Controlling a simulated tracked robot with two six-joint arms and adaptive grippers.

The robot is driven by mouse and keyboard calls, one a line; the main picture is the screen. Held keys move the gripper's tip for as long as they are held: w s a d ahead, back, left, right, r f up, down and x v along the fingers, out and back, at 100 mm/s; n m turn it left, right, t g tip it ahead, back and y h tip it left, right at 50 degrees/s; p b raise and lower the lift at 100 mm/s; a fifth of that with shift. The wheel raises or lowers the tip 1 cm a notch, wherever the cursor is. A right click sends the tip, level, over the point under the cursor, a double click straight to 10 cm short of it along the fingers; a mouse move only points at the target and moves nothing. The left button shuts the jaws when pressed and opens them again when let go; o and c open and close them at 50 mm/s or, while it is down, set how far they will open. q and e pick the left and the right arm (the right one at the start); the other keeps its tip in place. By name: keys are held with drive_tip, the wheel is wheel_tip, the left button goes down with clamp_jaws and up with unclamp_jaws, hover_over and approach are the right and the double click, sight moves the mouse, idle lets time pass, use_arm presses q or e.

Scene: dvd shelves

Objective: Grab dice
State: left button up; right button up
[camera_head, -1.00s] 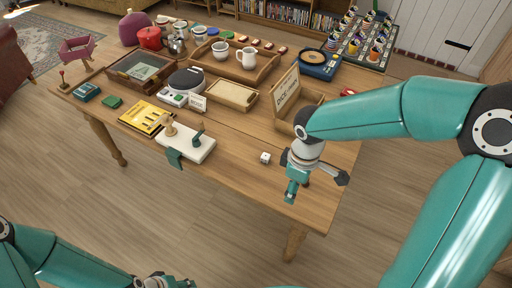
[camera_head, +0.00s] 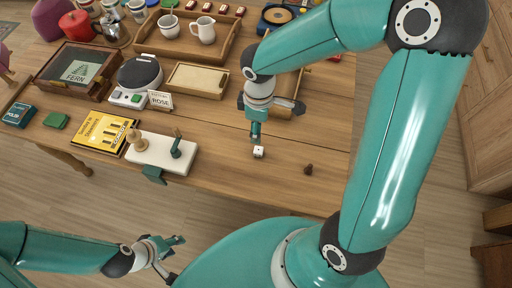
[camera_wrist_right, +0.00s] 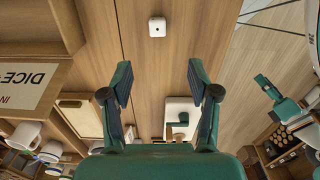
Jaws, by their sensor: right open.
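A small white die (camera_head: 258,152) lies on the wooden table near its front edge. My right gripper (camera_head: 277,122) is just behind it in the head view, with one finger close to the die. In the right wrist view, the die (camera_wrist_right: 157,27) lies beyond the fingertips, roughly in line with the gap between them. My right gripper (camera_wrist_right: 159,72) is open and empty there. My left gripper (camera_head: 176,259) is open and empty, low in front of the table.
A small dark brown piece (camera_head: 308,169) lies right of the die. A white board (camera_head: 160,152) with upright pegs and a yellow book (camera_head: 102,132) are to the left. A box with a DICE sign (camera_wrist_right: 30,88) is partly hidden by my right arm in the head view.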

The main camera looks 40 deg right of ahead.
hover_over(259, 150)
drive_tip(key=f, duration=0.7)
drive_tip(key=shift+w+a+f+b, duration=0.15)
drive_tip(key=shift+a+f+b, duration=0.1)
drive_tip(key=shift+b, duration=0.1)
drive_tip(key=shift+d+f+b, duration=0.2)
drive_tip(key=shift+f+b, duration=0.1)
drive_tip(key=shift+f, duration=3.05)
drive_tip(key=shift+r, duration=0.1)
drive_tip(key=c, duration=1.1)
